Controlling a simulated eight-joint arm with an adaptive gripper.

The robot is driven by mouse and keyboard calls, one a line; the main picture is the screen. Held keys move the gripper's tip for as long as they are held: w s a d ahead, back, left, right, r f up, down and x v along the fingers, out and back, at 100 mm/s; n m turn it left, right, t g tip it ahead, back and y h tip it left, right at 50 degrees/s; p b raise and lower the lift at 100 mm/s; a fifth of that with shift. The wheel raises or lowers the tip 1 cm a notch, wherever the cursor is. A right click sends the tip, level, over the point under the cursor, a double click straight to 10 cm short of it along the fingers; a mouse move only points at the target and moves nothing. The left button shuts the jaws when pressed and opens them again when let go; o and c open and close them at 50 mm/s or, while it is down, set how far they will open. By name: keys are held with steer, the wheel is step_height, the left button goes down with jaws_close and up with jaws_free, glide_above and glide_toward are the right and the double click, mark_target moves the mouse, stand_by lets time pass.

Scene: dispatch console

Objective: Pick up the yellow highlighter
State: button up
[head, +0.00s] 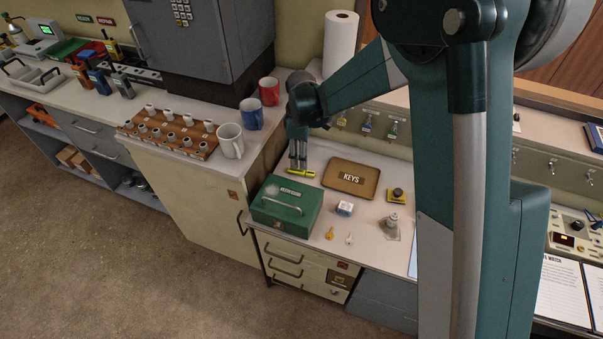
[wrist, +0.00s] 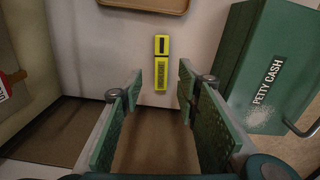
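The yellow highlighter (head: 302,172) lies on the cream desk between the green cash box and the brown keys tray in the head view. In the wrist view the highlighter (wrist: 161,64) lies lengthwise, with a dark band near its far end and a printed label. My gripper (head: 298,162) points down over the highlighter in the head view. In the wrist view my gripper (wrist: 160,86) is open, its two green fingers apart to the left and right of the highlighter's near end. Nothing is held between them. Whether the fingers touch the desk cannot be told.
The green petty cash box (wrist: 264,66) stands close on the right in the wrist view. The keys tray (head: 351,178) lies beside the highlighter. A white box (head: 344,208), keys and a stamp-like item (head: 392,220) lie nearer the front. Mugs (head: 230,140) stand on the higher counter leftward.

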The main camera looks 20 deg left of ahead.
mark_target(301, 171)
steer(key=shift+f, duration=0.6)
steer(key=shift+s+d+f+b, duration=0.1)
steer(key=shift+f+b, duration=0.6)
steer(key=shift+f, duration=1.9)
steer(key=c, duration=0.7)
